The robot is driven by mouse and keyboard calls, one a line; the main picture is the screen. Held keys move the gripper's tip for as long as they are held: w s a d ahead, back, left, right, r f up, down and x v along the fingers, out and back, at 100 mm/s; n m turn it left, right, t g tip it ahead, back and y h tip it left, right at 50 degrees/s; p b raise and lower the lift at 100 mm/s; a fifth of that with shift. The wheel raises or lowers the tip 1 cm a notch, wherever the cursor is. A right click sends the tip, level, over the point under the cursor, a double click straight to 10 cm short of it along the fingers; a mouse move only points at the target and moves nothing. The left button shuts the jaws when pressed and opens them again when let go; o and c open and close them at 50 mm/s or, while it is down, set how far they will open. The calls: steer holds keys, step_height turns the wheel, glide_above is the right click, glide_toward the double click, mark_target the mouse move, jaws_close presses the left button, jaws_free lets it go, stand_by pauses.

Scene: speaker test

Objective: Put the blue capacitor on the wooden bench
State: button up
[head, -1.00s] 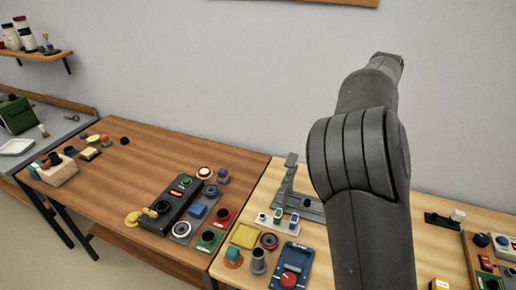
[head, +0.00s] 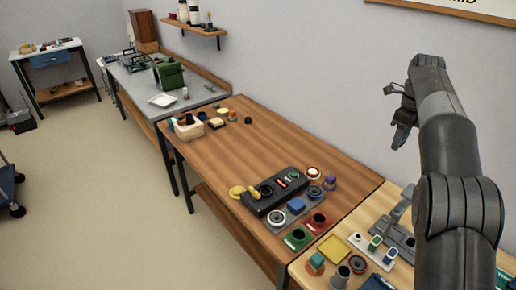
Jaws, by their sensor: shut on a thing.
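My gripper (head: 402,120) is raised at the right of the head view, in front of the wall and above the benches. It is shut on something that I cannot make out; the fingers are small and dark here. The brown wooden bench (head: 255,147) runs through the middle, with a wide bare stretch of top. A blue block (head: 297,204) sits on a grey plate near the bench's right end. I cannot tell whether it is a capacitor, and I cannot clearly identify the blue capacitor anywhere.
A black control box (head: 273,196), a red switch block (head: 318,222) and a green one (head: 297,238) crowd the bench's right end. A cream bin (head: 188,131) stands at its far left. A paler bench (head: 383,207) adjoins at right. A grey bench (head: 138,83) stands beyond.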

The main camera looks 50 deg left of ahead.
step_height(320, 180, down, 18)
glide_above(343, 196)
step_height(343, 196, down, 7)
steer(key=shift+f, duration=2)
steer(key=o, duration=1)
steer(key=shift+f, duration=0.15)
steer(key=shift+c, duration=0.2)
step_height(343, 196, up, 12)
steer(key=shift+r, duration=0.2)
